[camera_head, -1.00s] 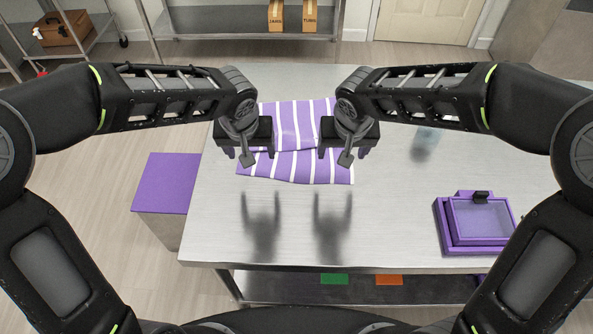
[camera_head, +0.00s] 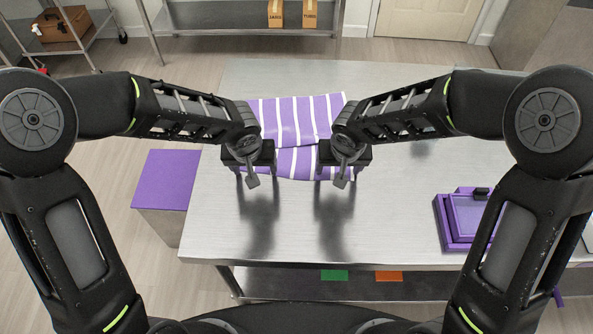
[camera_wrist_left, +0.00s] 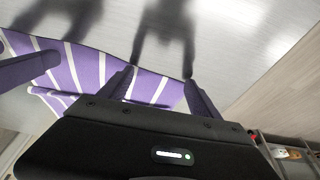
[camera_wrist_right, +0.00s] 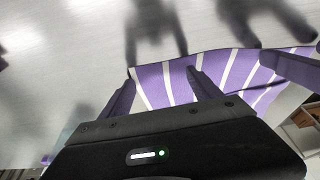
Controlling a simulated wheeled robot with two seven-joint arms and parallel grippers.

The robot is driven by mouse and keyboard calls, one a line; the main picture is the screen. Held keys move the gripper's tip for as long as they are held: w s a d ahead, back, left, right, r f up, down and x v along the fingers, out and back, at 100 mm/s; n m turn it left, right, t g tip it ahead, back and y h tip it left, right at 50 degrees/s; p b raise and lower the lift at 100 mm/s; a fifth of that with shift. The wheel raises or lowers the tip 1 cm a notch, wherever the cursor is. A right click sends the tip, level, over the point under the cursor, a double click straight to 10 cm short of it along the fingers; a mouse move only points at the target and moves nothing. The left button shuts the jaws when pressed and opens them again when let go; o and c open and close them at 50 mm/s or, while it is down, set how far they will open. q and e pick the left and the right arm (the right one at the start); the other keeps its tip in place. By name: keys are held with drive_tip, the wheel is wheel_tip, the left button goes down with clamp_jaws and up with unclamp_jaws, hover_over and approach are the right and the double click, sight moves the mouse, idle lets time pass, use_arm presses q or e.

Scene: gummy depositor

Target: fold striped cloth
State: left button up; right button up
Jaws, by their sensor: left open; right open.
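The striped cloth (camera_head: 302,112), purple with white stripes, lies on the metal table with a crease or overlapping layer across its middle. My left gripper (camera_head: 252,176) is open and empty above the cloth's near left corner. My right gripper (camera_head: 340,176) is open and empty above the near right corner. Both hang apart from the table, casting shadows on it. In the left wrist view the cloth's near edge (camera_wrist_left: 145,86) passes beyond the open fingers; in the right wrist view the cloth (camera_wrist_right: 178,82) also shows beyond the fingers. The grippers and forearms hide parts of the cloth's sides.
The metal table (camera_head: 300,228) is bare in front of the cloth. A purple tray with a lidded box (camera_head: 468,218) sits at the right. A purple-topped block (camera_head: 166,180) stands left of the table. Green (camera_head: 334,275) and orange (camera_head: 388,276) pieces lie on the lower shelf.

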sight(268, 173)
use_arm(q)
drive_tip(key=shift+f, duration=0.15)
use_arm(e)
drive_tip(key=shift+f, duration=0.15)
